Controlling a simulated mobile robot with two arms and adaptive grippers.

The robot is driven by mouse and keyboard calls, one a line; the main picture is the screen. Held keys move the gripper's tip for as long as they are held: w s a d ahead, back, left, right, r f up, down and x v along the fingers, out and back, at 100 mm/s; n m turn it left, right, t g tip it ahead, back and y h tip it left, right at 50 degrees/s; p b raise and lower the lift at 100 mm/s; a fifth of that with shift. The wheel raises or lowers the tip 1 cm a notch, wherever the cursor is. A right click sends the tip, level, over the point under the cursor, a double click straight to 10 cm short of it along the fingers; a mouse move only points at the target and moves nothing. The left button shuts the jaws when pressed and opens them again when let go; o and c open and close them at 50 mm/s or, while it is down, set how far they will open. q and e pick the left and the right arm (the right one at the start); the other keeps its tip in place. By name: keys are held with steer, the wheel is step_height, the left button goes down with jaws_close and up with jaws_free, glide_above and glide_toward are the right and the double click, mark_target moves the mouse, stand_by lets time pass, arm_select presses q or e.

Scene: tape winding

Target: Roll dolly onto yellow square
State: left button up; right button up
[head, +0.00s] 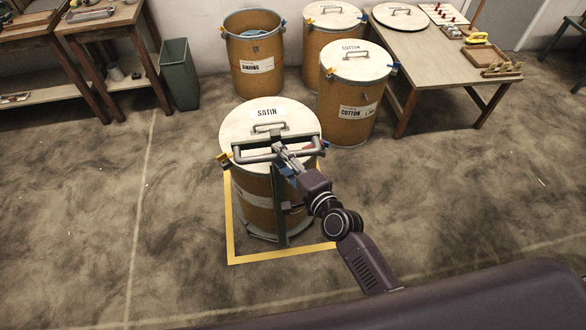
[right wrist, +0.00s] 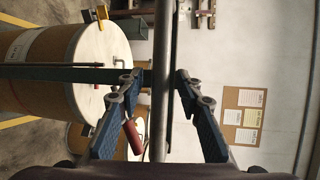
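The dolly (head: 279,220) has an upright post with a grey handle bar across its top. It carries a brown drum labelled SATIN (head: 256,215) with a pale lid. The yellow square (head: 229,225) is outlined on the floor around the dolly's base; its left and near edges show, while the drum and my arm hide other parts. My right gripper (head: 279,145) is at the handle. In the right wrist view its two blue fingers (right wrist: 160,78) are spread, one on each side of the handle bar (right wrist: 162,45), with slight gaps visible. My left gripper is out of view.
Several other drums stand behind, including one labelled COTTON (head: 350,105) and an open one labelled BINDING (head: 256,75). A worktable (head: 430,60) is at the right. A green bin (head: 179,75) and benches are at the left. Floor beside the square is clear.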

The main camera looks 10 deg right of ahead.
steer(key=v, duration=1)
steer(key=shift+s, duration=0.4)
steer(key=shift+d, duration=0.15)
steer(key=s+d+f+n+g+h, duration=0.1)
steer(key=s+d+f+n+g, duration=0.2)
steer(key=f, duration=0.8)
steer(key=s+d+f+n+g+h+b, duration=0.15)
steer(key=s+f, duration=0.35)
steer(key=f, duration=0.6)
steer(key=s+d+f+n+g+h+p, duration=0.15)
steer(key=s+f+n, duration=0.25)
steer(key=f, duration=0.6)
steer(key=s+d+f+n+g, duration=0.2)
steer(key=s+f, duration=0.4)
steer(key=s, duration=0.3)
steer(key=s+d+f+n+g+h+b, duration=0.1)
steer(key=s+d+f+n+g, duration=0.2)
steer(key=s, duration=0.6)
steer(key=s+d+f+n+g+h, duration=0.1)
steer(key=s+d+f+n+g, duration=0.1)
steer(key=s+f, duration=0.6)
steer(key=shift+s+d+f+n+g+b, duration=0.3)
steer(key=shift+s+f+n+b, duration=0.1)
steer(key=shift+s+n, duration=0.45)
